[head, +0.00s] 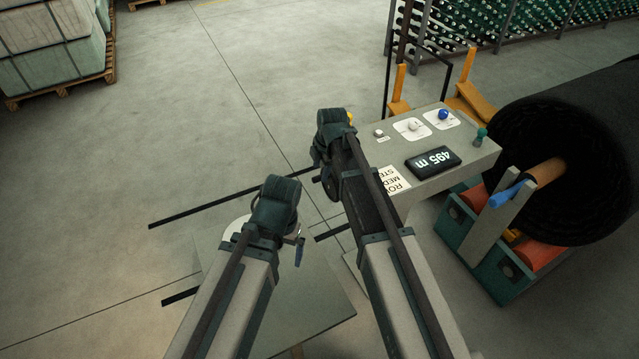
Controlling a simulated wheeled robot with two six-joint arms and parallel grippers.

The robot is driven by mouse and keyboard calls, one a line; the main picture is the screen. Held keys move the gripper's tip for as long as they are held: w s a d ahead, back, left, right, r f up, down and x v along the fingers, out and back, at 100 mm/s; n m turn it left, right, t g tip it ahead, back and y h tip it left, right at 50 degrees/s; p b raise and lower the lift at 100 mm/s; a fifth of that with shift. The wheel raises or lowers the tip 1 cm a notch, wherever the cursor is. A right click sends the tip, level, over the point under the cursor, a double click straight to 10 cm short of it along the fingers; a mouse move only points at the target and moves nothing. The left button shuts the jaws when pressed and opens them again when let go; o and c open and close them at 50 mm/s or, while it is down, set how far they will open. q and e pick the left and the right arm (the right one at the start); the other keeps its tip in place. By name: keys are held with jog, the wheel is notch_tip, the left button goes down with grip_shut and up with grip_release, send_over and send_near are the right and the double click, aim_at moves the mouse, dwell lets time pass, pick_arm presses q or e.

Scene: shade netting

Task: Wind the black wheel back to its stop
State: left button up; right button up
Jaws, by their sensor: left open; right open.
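I cannot make out a separate black wheel on the console. A large black roll (560,165) lies at the right, beside a grey console (470,155). My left gripper (277,200) is lower and further left, over the floor side. Both are open and look empty; their fingertips are hard to distinguish.
A green roll stand (468,235) with orange rollers is under the black roll. Orange posts (398,85) rise behind the console. A pallet of wrapped bales (60,55) stands far left, and a rack (530,25) at the back. The floor at left is clear.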

aim_at(319, 177)
jog(key=b+x, duration=0.2)
jog(key=x, duration=0.2)
jog(key=shift+b, duration=0.4)
grip_shut()
